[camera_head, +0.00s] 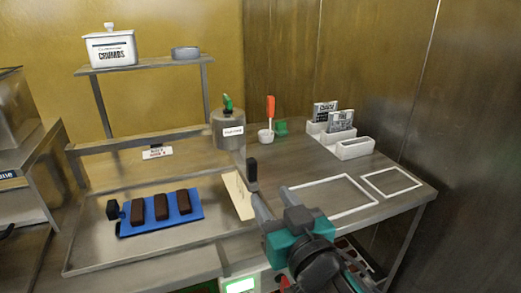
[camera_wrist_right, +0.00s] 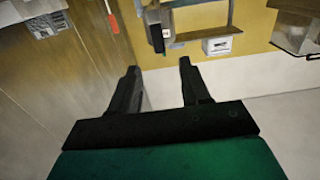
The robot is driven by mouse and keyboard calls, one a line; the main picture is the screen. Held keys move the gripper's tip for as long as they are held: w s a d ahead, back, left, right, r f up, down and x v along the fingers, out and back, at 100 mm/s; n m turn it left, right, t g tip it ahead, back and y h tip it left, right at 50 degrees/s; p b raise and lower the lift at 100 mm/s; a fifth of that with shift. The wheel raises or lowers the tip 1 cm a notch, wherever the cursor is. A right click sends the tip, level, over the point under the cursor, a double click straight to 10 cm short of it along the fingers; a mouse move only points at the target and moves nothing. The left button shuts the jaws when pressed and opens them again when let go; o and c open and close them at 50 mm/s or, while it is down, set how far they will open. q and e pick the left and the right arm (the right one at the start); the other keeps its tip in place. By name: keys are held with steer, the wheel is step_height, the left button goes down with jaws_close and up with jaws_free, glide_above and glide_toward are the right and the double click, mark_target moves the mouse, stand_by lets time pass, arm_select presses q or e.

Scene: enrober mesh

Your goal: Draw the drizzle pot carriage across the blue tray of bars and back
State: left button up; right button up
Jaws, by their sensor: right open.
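The blue tray (camera_head: 198,209) lies on the metal bed at the left of the head view, with three dark bars (camera_head: 161,207) side by side on it. The drizzle pot (camera_head: 228,133), a metal cylinder with a white label and green top, stands behind and right of the tray. A black upright block (camera_head: 252,169) and a pale plate (camera_head: 238,195) are below it; I cannot tell how they join the pot. My right gripper (camera_head: 259,199) is open and empty, just in front of the block, right of the plate. Its two dark fingers stand apart in the wrist view (camera_wrist_right: 158,70). My left gripper is not in view.
A shelf (camera_head: 140,65) at the back holds a white crumbs jar (camera_head: 110,49) and a grey dish (camera_head: 185,53). Right of the pot are a red-handled tool (camera_head: 270,106) in a white cup and a white card holder (camera_head: 354,149). White outlines (camera_head: 335,196) mark clear bench at right.

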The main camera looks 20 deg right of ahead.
mark_target(253, 168)
steer(key=w, duration=0.8)
steer(key=w+p, duration=0.1)
steer(key=w, duration=0.4)
steer(key=shift+a+r, duration=0.1)
steer(key=shift+r, duration=0.2)
jaws_close()
